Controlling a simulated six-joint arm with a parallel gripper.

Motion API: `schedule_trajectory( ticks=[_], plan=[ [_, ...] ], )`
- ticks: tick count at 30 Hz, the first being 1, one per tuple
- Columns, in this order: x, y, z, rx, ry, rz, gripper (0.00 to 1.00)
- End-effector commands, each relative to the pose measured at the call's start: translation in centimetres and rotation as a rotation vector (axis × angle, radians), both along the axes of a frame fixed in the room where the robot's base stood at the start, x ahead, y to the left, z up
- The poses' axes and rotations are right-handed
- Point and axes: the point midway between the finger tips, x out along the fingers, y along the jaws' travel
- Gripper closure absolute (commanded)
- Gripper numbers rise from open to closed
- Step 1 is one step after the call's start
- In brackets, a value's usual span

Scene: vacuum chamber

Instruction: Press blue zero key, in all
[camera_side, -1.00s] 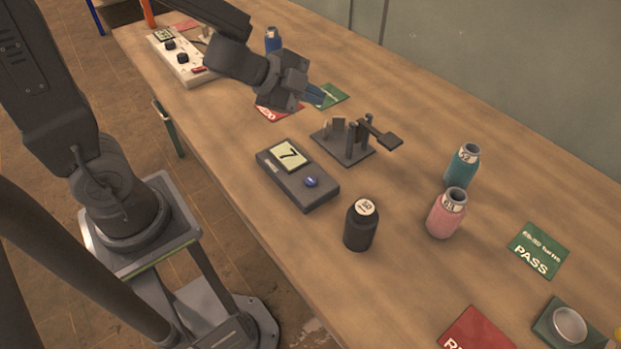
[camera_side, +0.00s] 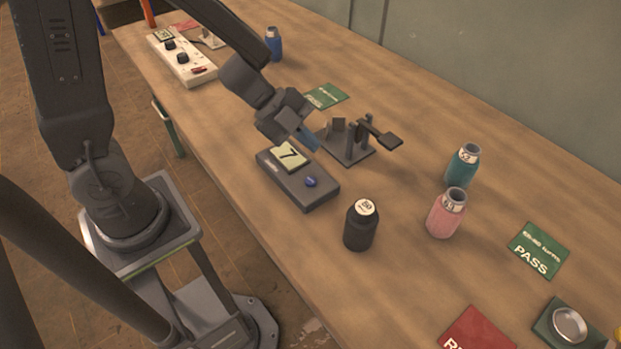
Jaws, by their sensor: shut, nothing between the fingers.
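The blue zero key (camera_side: 311,182) is a small round button on the right part of a dark grey box (camera_side: 318,196). The box lies on the table and has a pale display (camera_side: 289,157) reading 7. My gripper (camera_side: 309,141) is shut and empty, its blue fingertips above the far edge of the box, behind the display and up-left of the key. The fingertips are apart from the key. My gripper covers part of the display's upper edge.
A clamp-like stand (camera_side: 350,143) is close right of my gripper. A black bottle (camera_side: 360,226) stands just in front of the box. Pink (camera_side: 446,215) and teal (camera_side: 462,167) bottles stand further right. A white control panel (camera_side: 182,60) is at back left.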

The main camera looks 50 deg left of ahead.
Motion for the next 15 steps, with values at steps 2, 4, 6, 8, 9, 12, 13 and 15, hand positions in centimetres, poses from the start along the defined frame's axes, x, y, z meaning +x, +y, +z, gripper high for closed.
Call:
schedule_trajectory(
  ticks=[2, 4, 6, 8, 9, 12, 13, 15],
  plan=[
    [-0.1, 0.0, -1.1, -0.001, 0.007, 0.003, 1.00],
    [-0.1, 0.1, -2.1, 0.000, 0.008, 0.005, 1.00],
    [-0.1, 0.1, -3.1, 0.000, 0.009, 0.004, 1.00],
    [-0.1, 0.1, -4.0, -0.001, 0.008, 0.004, 1.00],
    [-0.1, 0.1, -4.5, 0.000, 0.007, 0.004, 1.00],
    [-0.1, 0.0, -5.7, 0.000, 0.006, 0.004, 1.00],
    [-0.1, 0.0, -6.0, -0.001, 0.006, 0.003, 1.00],
    [0.0, 0.0, -6.6, 0.000, 0.004, 0.002, 1.00]
  ],
)
